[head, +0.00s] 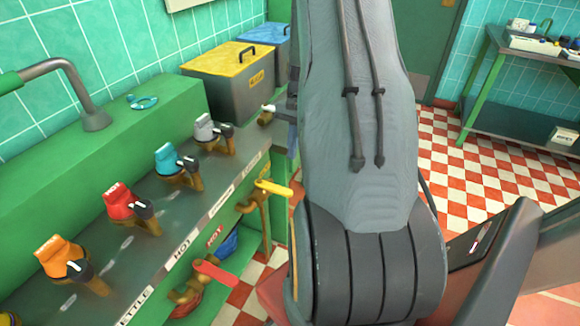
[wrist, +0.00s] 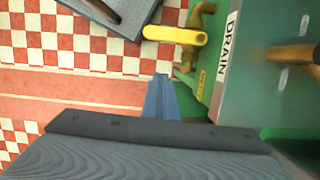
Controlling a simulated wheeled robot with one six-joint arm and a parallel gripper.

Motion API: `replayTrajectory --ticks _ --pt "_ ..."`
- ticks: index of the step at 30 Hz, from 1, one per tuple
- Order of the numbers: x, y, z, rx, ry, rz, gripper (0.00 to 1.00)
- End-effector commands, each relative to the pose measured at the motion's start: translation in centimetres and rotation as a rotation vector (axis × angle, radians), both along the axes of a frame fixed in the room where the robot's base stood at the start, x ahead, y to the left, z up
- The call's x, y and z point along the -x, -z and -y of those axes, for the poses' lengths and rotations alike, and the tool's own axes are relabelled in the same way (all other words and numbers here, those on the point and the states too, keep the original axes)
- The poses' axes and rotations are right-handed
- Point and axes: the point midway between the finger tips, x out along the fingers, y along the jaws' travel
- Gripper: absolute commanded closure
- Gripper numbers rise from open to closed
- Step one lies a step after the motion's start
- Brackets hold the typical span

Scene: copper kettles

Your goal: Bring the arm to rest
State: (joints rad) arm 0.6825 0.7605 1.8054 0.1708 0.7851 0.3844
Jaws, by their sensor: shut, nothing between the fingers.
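My gripper (wrist: 161,80) shows in the wrist view as slim blue-grey fingers pressed together, with nothing between them. It points past the edge of the green counter, just short of a yellow lever handle (wrist: 175,35) in that view. In the head view my grey arm fills the middle and hides most of the gripper. The yellow lever (head: 273,188) shows there at the counter's front, left of my arm.
The green counter (head: 140,215) at left carries orange (head: 62,255), red (head: 122,200), teal (head: 172,158) and grey (head: 208,130) valve knobs. A red lever (head: 215,272) sits below its front edge. A yellow-lidded bin (head: 225,88) stands behind. Checkered floor (head: 490,185) is open at right.

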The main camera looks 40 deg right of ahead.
Motion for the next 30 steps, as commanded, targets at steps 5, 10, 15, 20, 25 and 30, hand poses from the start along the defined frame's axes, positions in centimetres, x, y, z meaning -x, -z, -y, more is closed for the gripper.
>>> replayTrajectory --ticks 5,10,15,20,25,30 --pt "-0.2 -1.8 0.5 0.001 -0.001 0.001 1.0" --pt "-0.2 -2.3 0.6 0.001 0.0 0.0 1.0" --pt "-0.3 -2.4 0.5 0.002 -0.004 0.002 1.0" --pt "-0.9 -3.9 -2.9 0.024 -0.106 0.021 1.0" --pt "-0.7 -7.3 -11.5 0.076 -0.377 0.075 1.0" --pt "1.9 -10.0 -20.3 0.127 -0.686 0.144 1.0"
